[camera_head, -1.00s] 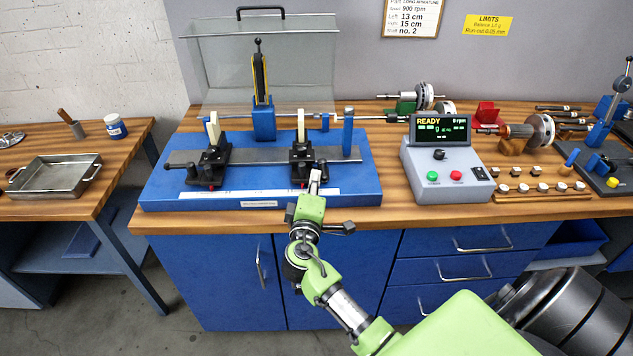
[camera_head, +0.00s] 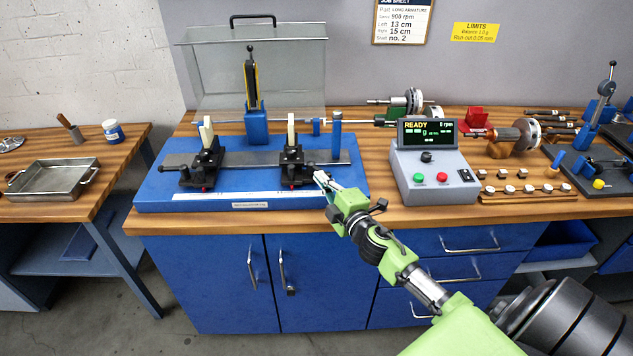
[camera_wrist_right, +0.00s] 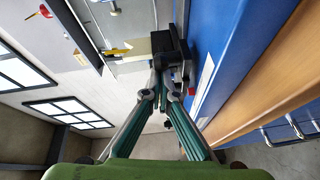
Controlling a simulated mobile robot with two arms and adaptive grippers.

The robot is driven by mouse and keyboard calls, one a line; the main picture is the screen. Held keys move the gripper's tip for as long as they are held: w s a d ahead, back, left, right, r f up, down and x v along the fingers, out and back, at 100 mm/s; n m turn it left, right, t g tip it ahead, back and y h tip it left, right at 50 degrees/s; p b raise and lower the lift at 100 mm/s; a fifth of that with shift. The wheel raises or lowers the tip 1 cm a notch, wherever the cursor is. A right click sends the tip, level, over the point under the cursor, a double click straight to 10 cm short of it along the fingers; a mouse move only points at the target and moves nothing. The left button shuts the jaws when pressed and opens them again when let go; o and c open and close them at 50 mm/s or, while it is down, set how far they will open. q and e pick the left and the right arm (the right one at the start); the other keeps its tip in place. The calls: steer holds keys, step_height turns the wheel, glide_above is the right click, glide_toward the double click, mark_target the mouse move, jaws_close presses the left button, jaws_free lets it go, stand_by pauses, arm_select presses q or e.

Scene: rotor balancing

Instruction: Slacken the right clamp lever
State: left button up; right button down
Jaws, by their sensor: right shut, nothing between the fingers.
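The right support (camera_head: 292,163), a black block with an upright cream plate, stands on the rail of the blue balancing machine (camera_head: 160,195). Dark clamp parts sit low on its front, above a small red mark; the lever itself is too small to tell apart clearly. My right gripper (camera_head: 321,178) is shut and empty, its tips just to the right of these clamp parts. In the right wrist view the fingertips (camera_wrist_right: 162,74) meet close to the black support (camera_wrist_right: 168,48); I cannot tell whether they touch it. My left gripper is not in view.
The left support (camera_head: 203,163) stands on the same rail. A clear guard (camera_head: 290,65) is raised behind. A grey control box (camera_head: 437,175) reading READY stands to the right. A metal tray (camera_head: 55,180) lies on the side table. The bench front edge is below my right arm.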

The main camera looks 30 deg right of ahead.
steer(key=shift+d+f, duration=0.1)
steer(key=shift+d, duration=0.1)
steer(key=n+y, duration=0.1)
steer(key=y, duration=0.1)
steer(key=d+n+y+b, duration=0.1)
steer(key=n+y, duration=0.1)
steer(key=shift+s+d+y, duration=0.15)
steer(key=shift+d+y, duration=0.05)
steer(key=shift+y, duration=0.1)
steer(key=shift+d+n+y+b, duration=0.4)
steer(key=shift+n+y+b, duration=0.2)
steer(key=shift+y, duration=0.3)
steer(key=shift+w+d+b, duration=0.2)
steer(key=shift+d+b, duration=0.2)
steer(key=shift+b, duration=0.1)
steer(key=shift+w+d, duration=0.2)
steer(key=shift+d, duration=0.55)
